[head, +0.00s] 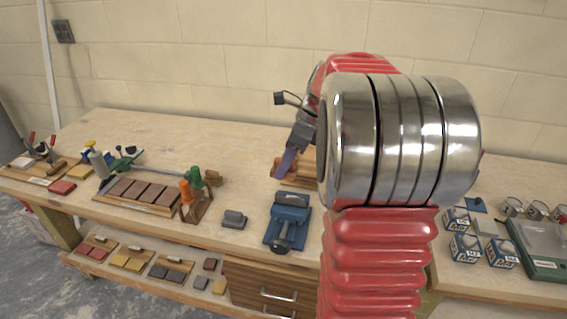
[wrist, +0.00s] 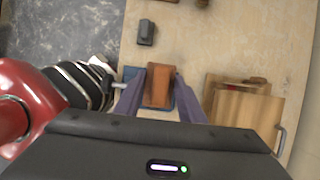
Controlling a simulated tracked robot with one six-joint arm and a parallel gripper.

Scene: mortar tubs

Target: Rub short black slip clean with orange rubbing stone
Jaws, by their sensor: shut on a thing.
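My gripper (wrist: 164,76) has its two purple fingers closed on an orange-brown block, the orange rubbing stone (wrist: 160,90), in the wrist view. In the head view my gripper (head: 286,166) hangs above the bench behind the blue vise (head: 290,208); the stone cannot be made out clearly there. In the wrist view the vise (wrist: 131,73) is partly hidden behind the stone and fingers. A small dark grey block (head: 234,218) lies on the bench left of the vise, and it shows in the wrist view (wrist: 146,32). I cannot tell a short black slip in the vise jaws.
A wooden stand (wrist: 238,100) is right of my gripper in the wrist view. A wooden rack of brown slabs (head: 140,195) and green and orange-handled tools (head: 190,190) stand to the left. Blue-and-white boxes (head: 465,247) are at the right. Bench is bare near the grey block.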

